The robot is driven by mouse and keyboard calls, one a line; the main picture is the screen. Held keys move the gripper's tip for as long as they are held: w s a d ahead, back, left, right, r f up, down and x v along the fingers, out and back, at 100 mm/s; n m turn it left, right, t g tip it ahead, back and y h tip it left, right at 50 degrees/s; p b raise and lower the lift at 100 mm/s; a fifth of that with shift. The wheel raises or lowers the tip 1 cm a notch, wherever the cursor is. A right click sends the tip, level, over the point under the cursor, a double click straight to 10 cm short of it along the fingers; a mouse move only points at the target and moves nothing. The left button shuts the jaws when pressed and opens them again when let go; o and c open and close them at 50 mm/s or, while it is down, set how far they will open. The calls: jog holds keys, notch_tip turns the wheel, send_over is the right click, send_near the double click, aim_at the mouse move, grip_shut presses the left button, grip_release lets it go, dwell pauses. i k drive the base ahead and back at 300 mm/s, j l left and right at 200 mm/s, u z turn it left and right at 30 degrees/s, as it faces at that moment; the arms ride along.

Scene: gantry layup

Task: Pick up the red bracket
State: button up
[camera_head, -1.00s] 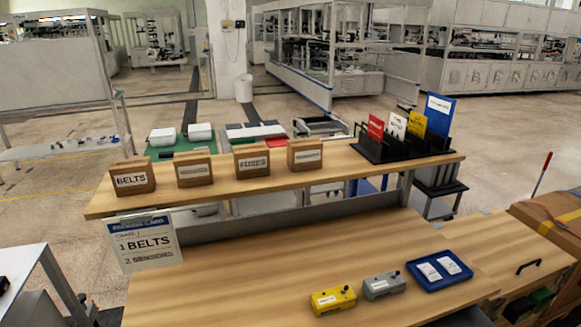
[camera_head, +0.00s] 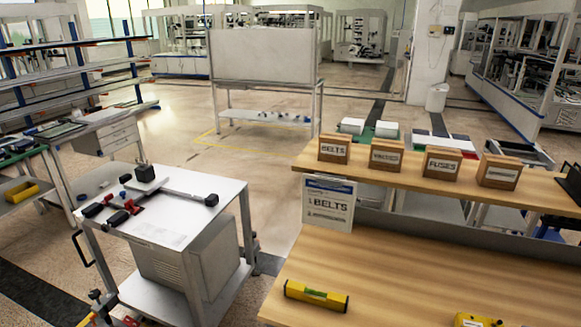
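I cannot make out a red bracket for certain in the head view. Small red and black pieces (camera_head: 95,209) lie on the white top of a cart at the left, too small to identify. Other small red bits (camera_head: 131,321) show low at the bottom left edge, partly cut off. My gripper is not in view.
The white cart (camera_head: 178,235) also holds a long black-ended tool (camera_head: 180,193). A wooden bench (camera_head: 400,280) at the right bears a yellow spirit level (camera_head: 316,296) and a cut-off yellow box (camera_head: 475,320). Open floor (camera_head: 275,200) lies behind the cart.

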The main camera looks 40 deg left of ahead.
aim_at(107, 198)
jog(key=u, duration=2.55)
jog(key=i+j+z, duration=0.1)
jog(key=i+j, duration=0.6)
jog(key=i, duration=0.35)
jog(key=i+j+z, duration=0.1)
jog(key=i+j, duration=0.65)
jog(key=i, duration=0.25)
jog(key=i+j+z, duration=0.1)
jog(key=i+j, duration=0.75)
jog(key=i, duration=0.15)
jog(key=i+j, duration=0.1)
jog(key=i, duration=0.5)
jog(key=j+u, duration=0.05)
